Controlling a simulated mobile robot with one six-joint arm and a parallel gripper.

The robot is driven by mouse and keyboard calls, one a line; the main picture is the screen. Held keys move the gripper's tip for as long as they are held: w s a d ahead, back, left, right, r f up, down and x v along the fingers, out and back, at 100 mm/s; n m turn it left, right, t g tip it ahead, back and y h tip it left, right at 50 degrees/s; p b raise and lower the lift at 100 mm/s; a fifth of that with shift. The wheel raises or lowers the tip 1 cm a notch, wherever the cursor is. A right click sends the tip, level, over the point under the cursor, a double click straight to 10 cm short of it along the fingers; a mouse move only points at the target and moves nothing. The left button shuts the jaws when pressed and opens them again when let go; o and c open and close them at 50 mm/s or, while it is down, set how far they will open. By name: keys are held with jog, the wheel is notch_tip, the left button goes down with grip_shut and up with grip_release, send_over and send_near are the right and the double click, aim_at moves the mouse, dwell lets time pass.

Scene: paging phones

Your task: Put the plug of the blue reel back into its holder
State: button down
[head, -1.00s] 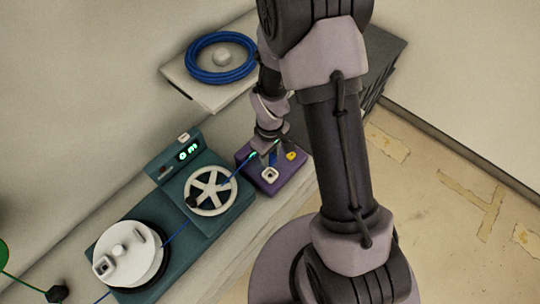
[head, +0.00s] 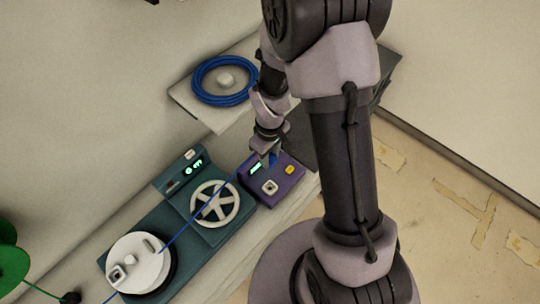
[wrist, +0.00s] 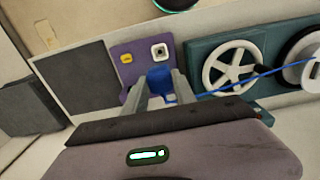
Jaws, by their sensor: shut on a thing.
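My gripper (head: 270,154) is shut on a blue plug (wrist: 160,80), which shows between the two fingers in the wrist view. In the head view the plug is mostly hidden by the fingers. The gripper is over the back edge of a purple box (head: 287,187). A blue cable (head: 190,223) runs from the plug, taut and nearly straight, across a teal machine (head: 197,237) to the lower left. The cable also shows in the wrist view (wrist: 240,85). I cannot make out the blue reel or the plug's holder.
The teal machine bears a white spoked wheel (head: 216,204), a white drum (head: 138,262) and a lit display. A blue cable coil (head: 225,98) lies on a pale slab behind. A green reel (head: 10,262) stands at the far left.

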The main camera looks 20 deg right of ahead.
jog(key=shift+s+a+f, duration=0.1)
jog(key=shift+a, duration=0.2)
jog(key=s+a+b, duration=0.2)
jog(key=s+a, duration=0.2)
jog(key=a, duration=0.5)
jog(key=s+a+b, duration=0.2)
jog(key=s+a, duration=0.3)
jog(key=a, duration=0.5)
jog(key=shift+s+b, duration=0.3)
jog(key=shift+b, duration=0.05)
jog(key=s+a+b, duration=0.1)
jog(key=s+a, duration=0.4)
jog(key=a, duration=0.5)
jog(key=s+a, duration=0.5)
jog(key=a, duration=0.4)
jog(key=shift+a+b, duration=0.4)
